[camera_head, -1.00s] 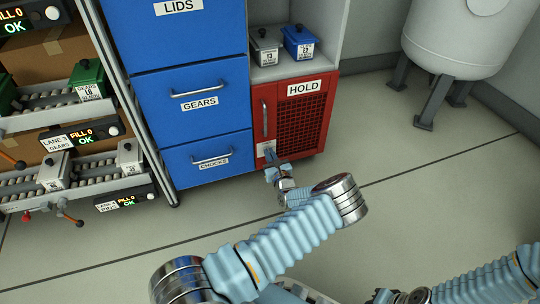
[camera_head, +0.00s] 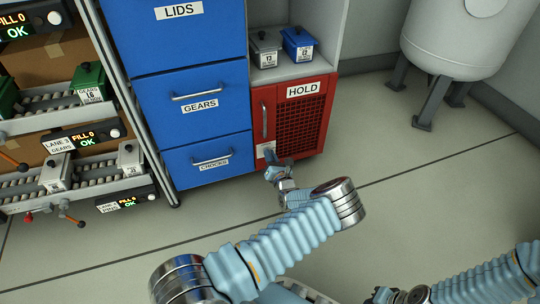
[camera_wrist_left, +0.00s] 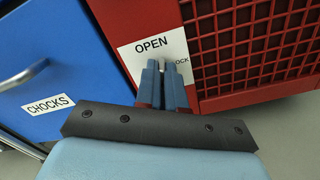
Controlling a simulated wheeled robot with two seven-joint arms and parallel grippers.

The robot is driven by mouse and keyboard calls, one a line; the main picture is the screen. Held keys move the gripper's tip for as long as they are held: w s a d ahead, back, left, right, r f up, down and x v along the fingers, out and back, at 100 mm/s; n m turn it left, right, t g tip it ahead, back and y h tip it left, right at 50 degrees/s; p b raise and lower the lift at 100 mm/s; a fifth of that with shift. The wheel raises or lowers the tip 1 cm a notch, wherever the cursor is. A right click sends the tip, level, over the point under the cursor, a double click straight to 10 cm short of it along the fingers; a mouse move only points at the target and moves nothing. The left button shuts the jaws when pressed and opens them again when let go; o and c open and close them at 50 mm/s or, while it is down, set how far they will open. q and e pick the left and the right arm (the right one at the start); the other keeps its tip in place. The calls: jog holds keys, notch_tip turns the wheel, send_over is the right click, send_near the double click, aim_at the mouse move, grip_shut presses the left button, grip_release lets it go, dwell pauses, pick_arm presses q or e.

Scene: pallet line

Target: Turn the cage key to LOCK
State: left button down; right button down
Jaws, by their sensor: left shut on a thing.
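The red HOLD cage (camera_head: 292,118) stands right of the blue drawers, its mesh door shut. The white lock plate (camera_wrist_left: 152,42) is on its lower left corner. In the left wrist view, OPEN reads at the plate's top and part of LOCK shows at the right. My left gripper (camera_wrist_left: 164,66) is at the plate, shut on the key. The key (camera_wrist_left: 162,63) shows only as a small pale bit between the fingertips; which way it points cannot be told. In the head view the left gripper (camera_head: 271,158) hides part of the plate.
Blue drawers (camera_head: 196,100) labelled LIDS, GEARS and CHOCKS stand beside the cage. Grey and blue bins (camera_head: 298,44) sit on the shelf above it. Lane racks (camera_head: 95,170) with bins are at left. A white tank (camera_head: 462,45) stands at right. Open floor (camera_head: 400,160) lies between.

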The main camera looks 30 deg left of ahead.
pick_arm(q)
jog(key=m, duration=1.2)
jog(key=shift+w+f, duration=0.1)
jog(key=shift+w, duration=0.15)
dwell(0.5)
jog(key=c, duration=1.3)
grip_release()
jog(key=shift+o, duration=0.3)
jog(key=shift+s+d+f, duration=0.1)
jog(key=p+v, duration=0.2)
jog(key=v, duration=1.1)
jog(key=shift+s+d, duration=0.2)
jog(key=shift+d, duration=0.05)
